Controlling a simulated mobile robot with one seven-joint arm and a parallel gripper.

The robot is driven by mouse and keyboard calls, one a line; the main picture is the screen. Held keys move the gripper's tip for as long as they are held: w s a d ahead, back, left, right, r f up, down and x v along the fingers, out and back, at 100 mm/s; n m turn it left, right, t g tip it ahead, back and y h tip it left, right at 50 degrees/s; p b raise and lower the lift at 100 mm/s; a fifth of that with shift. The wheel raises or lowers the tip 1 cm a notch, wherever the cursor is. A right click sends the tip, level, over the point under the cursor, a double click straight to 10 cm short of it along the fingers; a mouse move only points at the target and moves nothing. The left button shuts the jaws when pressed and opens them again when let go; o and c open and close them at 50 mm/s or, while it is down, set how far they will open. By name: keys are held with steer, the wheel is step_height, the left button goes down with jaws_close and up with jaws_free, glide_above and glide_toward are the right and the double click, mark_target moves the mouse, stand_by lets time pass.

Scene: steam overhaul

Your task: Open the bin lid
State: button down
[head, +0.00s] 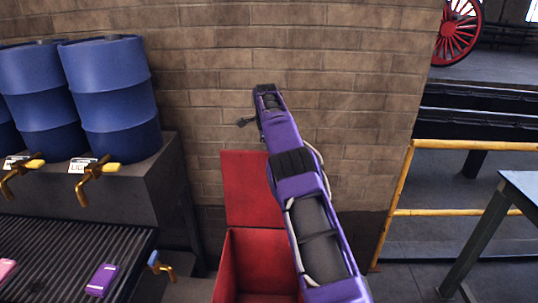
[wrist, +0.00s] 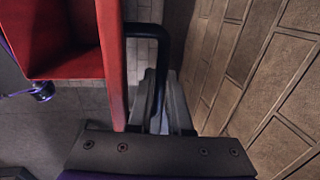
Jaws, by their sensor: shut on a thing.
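The red bin (head: 262,250) stands on the floor against the brick wall, and its inside shows from above. Its red lid (head: 248,188) stands raised, roughly upright at the back of the bin. In the wrist view the lid (wrist: 112,65) shows nearly edge-on, with a black bar handle (wrist: 163,50) on its wall side. My gripper (wrist: 163,108) is shut on this handle, between the lid and the wall. In the head view the fingers are hidden behind my purple arm, which also covers the right side of the bin and lid.
The brick wall (head: 330,70) is close behind the lid. Several blue barrels (head: 110,100) with brass taps stand on a dark bench at left. A ribbed tray (head: 60,255) holds a purple item (head: 102,280). A yellow railing (head: 460,212) and table (head: 520,185) stand right.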

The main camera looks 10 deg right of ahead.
steer(key=c, duration=0.8)
jaws_free()
steer(key=shift+c, duration=0.2)
steer(key=shift+r, duration=0.15)
step_height(320, 180, up, 7)
steer(key=s, duration=0.1)
steer(key=shift+s+a, duration=0.2)
steer(key=shift+s, duration=0.05)
